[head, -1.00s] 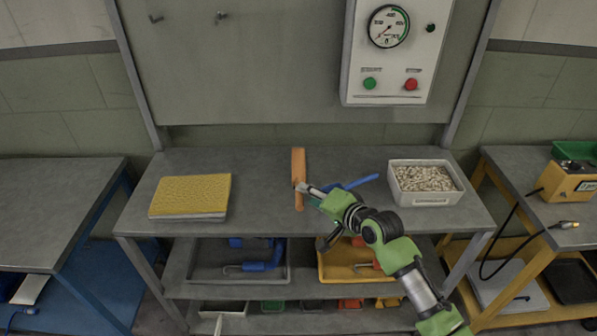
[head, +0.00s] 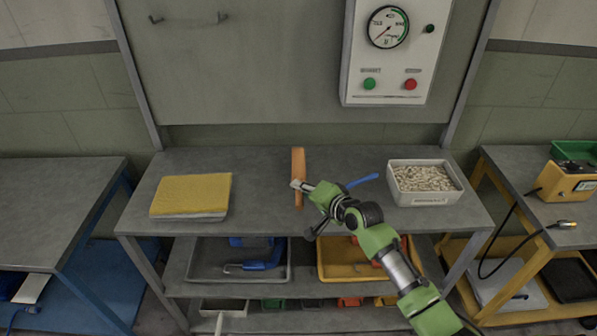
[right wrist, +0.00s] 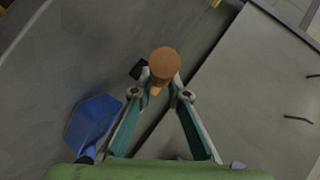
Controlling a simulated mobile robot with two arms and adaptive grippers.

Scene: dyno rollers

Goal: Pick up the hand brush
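In the right wrist view the brush's round brown end (right wrist: 164,62) shows between the two fingertips of the gripper (right wrist: 163,82). The fingers stand apart, one on each side of it; I see no clear grip. A small dark part beside the brown end may belong to the brush. My left gripper is out of view.
A blue tool (head: 362,181) lies close right of the gripper; its broad blue part (right wrist: 92,122) shows in the wrist view. A white tub of pellets (head: 428,199) stands right, a yellow-topped stack (head: 190,194) left. Trays fill the shelf below. The bench between stack and brush is clear.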

